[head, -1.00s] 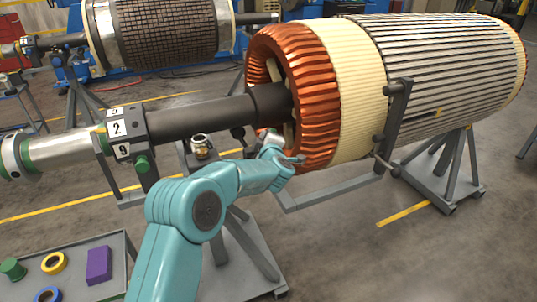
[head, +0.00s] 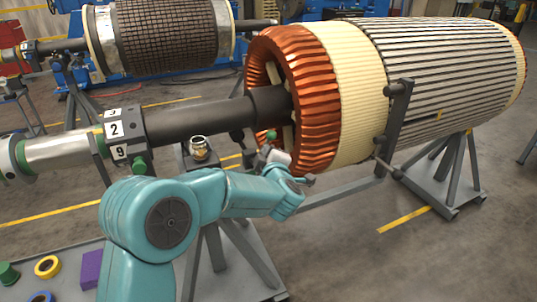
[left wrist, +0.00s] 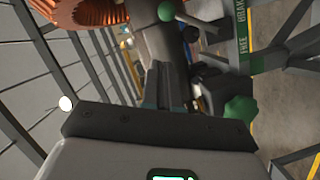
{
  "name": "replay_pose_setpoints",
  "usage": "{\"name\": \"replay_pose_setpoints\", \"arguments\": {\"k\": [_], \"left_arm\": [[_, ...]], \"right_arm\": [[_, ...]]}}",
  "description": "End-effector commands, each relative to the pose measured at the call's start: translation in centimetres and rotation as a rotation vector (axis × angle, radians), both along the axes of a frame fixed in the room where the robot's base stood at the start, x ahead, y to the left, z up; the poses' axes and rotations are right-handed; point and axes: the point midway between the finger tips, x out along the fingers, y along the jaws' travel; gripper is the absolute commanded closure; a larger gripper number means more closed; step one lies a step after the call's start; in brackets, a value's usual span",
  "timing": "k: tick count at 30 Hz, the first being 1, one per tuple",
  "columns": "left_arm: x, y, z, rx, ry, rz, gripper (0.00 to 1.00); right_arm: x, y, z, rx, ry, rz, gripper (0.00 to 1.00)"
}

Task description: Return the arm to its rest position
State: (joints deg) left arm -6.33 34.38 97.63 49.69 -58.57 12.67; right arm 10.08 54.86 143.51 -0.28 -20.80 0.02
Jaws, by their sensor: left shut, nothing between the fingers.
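My left arm (head: 165,222) is teal and bent, rising from the bottom of the head view. Its wrist is in front of the near end of the rotor, below the copper end winding (head: 312,105). My left gripper (head: 272,157) is small and partly hidden there, below the dark shaft (head: 200,118). In the left wrist view its fingers (left wrist: 162,85) are together and empty, with the dark shaft (left wrist: 160,38) beyond them. I cannot tell how wide the gap to the stand is. My right gripper is in neither view.
A stand clamp (head: 122,130) with number plates carries the shaft beside my arm. A grey bracket (head: 396,120) stands right of the winding. A cart with a purple block (head: 91,268) and tape rolls is lower left.

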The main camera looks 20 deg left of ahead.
Motion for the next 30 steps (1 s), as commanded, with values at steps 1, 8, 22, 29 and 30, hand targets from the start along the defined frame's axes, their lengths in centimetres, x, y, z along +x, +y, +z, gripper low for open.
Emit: {"name": "replay_pose_setpoints", "arguments": {"k": [1,8,22,29,30], "left_arm": [[0.0,0.0,0.1,0.0,-0.001,0.0,1.0],[-0.1,-0.1,0.1,0.0,-0.001,0.0,1.0],[-7.9,-1.3,-24.8,0.09,0.561,-0.279,1.0],[-21.1,-9.1,-36.5,0.073,0.962,-0.766,1.0],[-23.8,-10.4,-37.5,0.064,1.019,-0.858,1.0]], "right_arm": [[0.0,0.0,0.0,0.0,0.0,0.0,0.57],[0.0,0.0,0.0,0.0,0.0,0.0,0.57],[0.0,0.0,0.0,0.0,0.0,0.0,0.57],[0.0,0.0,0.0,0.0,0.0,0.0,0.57],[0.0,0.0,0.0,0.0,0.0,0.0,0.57]]}}
